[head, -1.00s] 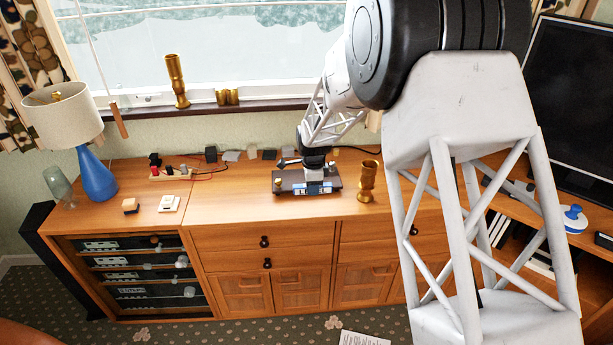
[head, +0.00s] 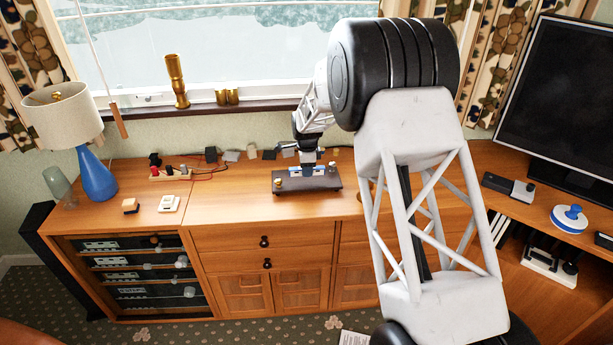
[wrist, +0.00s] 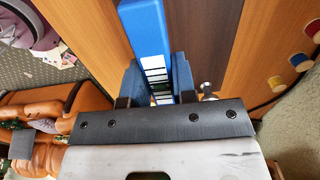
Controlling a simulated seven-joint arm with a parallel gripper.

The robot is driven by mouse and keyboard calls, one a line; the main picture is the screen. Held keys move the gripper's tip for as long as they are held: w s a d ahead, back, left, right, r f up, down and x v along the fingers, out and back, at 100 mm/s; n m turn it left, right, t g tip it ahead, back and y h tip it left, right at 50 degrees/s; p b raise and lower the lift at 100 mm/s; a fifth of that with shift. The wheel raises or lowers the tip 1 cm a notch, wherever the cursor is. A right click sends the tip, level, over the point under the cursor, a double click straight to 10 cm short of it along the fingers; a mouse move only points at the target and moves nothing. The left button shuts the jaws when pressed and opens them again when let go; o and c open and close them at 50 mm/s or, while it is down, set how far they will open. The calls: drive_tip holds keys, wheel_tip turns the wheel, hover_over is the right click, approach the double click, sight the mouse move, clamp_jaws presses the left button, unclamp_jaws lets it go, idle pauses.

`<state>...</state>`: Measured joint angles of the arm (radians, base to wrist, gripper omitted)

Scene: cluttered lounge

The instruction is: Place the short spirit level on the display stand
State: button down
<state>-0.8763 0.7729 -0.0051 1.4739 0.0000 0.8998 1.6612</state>
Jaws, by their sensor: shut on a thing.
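The short spirit level is a blue bar (wrist: 146,38) with black-and-white markings. My gripper (wrist: 156,82) is shut on it in the wrist view. I cannot tell whether the level touches the slab. My gripper hides the level's middle, and part of it runs out of the wrist view.
The sideboard top (head: 230,204) is clear left of the slab. A wired board (head: 170,173), small blocks and a blue lamp (head: 95,175) stand farther left. Small dark and pale items line the wall behind. My arm hides the right part of the sideboard.

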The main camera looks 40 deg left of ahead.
sight(307, 181)
drive_tip(key=shift+w+a, duration=0.3)
drive_tip(key=shift+a, duration=0.05)
drive_tip(key=shift+f, duration=0.1)
drive_tip(key=shift+f, duration=1.65)
drive_tip(key=shift+f, duration=0.1)
drive_tip(key=c, duration=0.9)
unclamp_jaws()
drive_tip(key=shift+f, duration=0.1)
